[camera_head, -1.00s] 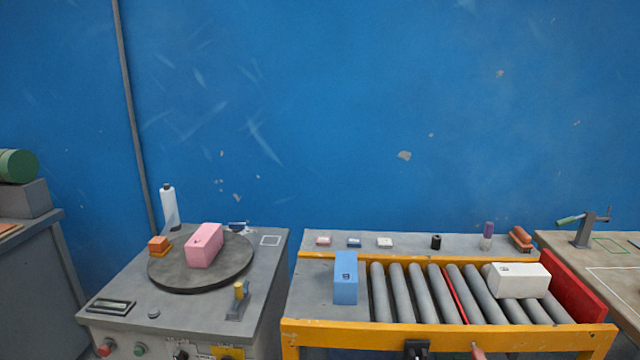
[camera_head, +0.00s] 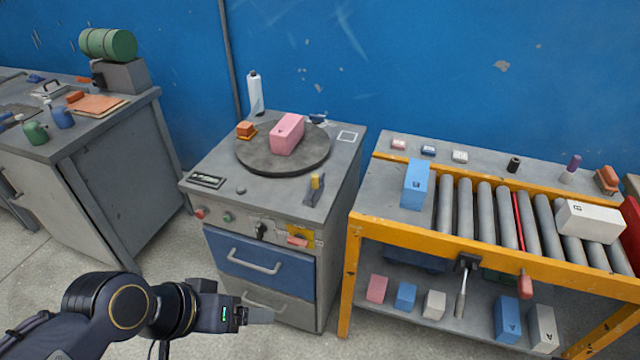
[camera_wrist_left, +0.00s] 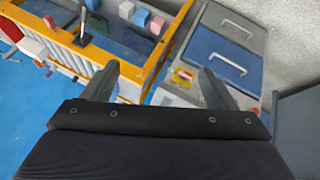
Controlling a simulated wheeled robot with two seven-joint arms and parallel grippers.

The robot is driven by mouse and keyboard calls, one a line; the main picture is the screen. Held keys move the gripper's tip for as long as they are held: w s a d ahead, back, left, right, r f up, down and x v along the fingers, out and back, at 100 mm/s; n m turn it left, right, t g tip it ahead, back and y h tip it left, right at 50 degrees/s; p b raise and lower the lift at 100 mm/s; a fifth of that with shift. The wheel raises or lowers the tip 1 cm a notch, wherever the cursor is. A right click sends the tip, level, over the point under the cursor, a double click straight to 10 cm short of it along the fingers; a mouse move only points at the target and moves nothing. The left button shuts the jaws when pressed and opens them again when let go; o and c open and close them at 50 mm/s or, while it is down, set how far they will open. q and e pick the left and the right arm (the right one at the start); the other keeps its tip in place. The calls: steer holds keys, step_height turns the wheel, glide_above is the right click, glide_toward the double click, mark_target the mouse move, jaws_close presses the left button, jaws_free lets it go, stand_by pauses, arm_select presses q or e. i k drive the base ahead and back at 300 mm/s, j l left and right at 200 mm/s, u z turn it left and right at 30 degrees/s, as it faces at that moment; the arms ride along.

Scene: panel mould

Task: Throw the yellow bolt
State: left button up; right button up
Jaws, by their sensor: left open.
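A yellow plate (camera_head: 303,231) with a red handle (camera_head: 298,241) is on the upper front of the grey cabinet (camera_head: 215,195), right of a black knob. The red handle also shows in the left wrist view (camera_wrist_left: 183,75). A small yellow piece (camera_head: 317,182) stands in a grey bracket on the cabinet top. I cannot tell for sure which is the bolt. My left gripper (camera_head: 262,315) is low in front of the cabinet drawers, apart from both. In the left wrist view its fingers (camera_wrist_left: 158,88) are spread and empty. My right gripper is out of view.
A turntable (camera_head: 255,160) on the cabinet carries a pink block (camera_head: 287,135). Blue drawer (camera_head: 235,255) has a protruding handle. A yellow-framed roller conveyor (camera_head: 400,235) stands to the right, with blocks on its lower shelf. Another bench (camera_head: 130,105) stands left, with open floor between.

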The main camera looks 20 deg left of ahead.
mark_target(315, 177)
steer(key=i+u, duration=0.35)
steer(key=i, duration=0.35)
steer(key=i+j+u, duration=0.1)
steer(key=i+j, duration=0.2)
